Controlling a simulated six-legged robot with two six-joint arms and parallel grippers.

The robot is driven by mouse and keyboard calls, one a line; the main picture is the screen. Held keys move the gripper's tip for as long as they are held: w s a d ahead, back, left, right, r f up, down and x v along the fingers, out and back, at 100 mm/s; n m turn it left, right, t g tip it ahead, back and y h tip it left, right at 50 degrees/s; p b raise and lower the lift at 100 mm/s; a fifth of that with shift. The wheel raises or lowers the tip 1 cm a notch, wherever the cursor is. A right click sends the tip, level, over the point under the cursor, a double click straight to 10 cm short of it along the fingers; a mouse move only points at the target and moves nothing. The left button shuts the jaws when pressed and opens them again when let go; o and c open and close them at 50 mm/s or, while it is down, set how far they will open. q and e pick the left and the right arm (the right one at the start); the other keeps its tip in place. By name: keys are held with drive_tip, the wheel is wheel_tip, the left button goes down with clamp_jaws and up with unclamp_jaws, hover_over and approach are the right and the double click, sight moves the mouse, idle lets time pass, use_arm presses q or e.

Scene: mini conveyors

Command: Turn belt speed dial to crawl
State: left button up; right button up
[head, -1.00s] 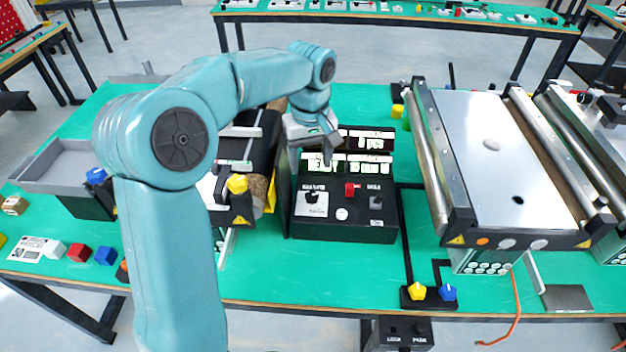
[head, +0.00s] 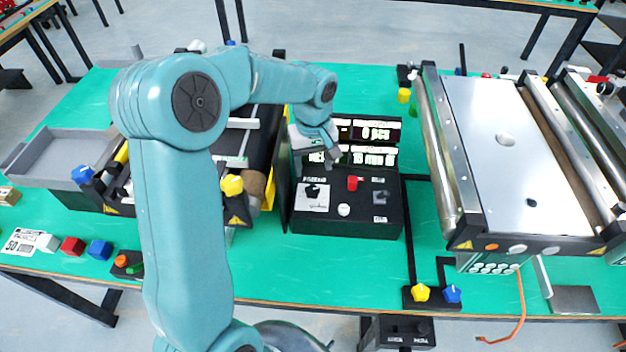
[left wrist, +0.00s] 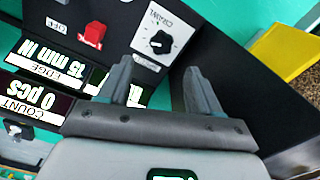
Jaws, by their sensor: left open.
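The control box (head: 350,227) stands on the green table with lit displays at its back. Its black dial (head: 313,191) sits on a white plate at the box's left front. In the left wrist view the dial (left wrist: 160,42) has a white pointer mark and a label that seems to read "CRAWL". My left gripper (head: 330,162) is above the box, behind the dial and over the display area. In the left wrist view my left gripper (left wrist: 157,78) is open and empty, its fingers apart and not around the dial. My right gripper is not in view.
A red switch (head: 352,183) and a white button (head: 344,210) are close to the dial. A black belt conveyor with a yellow knob (head: 232,185) stands at the left. A conveyor with a metal plate (head: 510,150) is at the right.

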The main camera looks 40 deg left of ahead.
sight(312, 188)
use_arm(q)
wheel_tip(312, 188, down, 8)
drive_tip(key=shift+s+a+r+p, duration=0.15)
drive_tip(key=shift+p, duration=0.2)
drive_tip(key=c, duration=1)
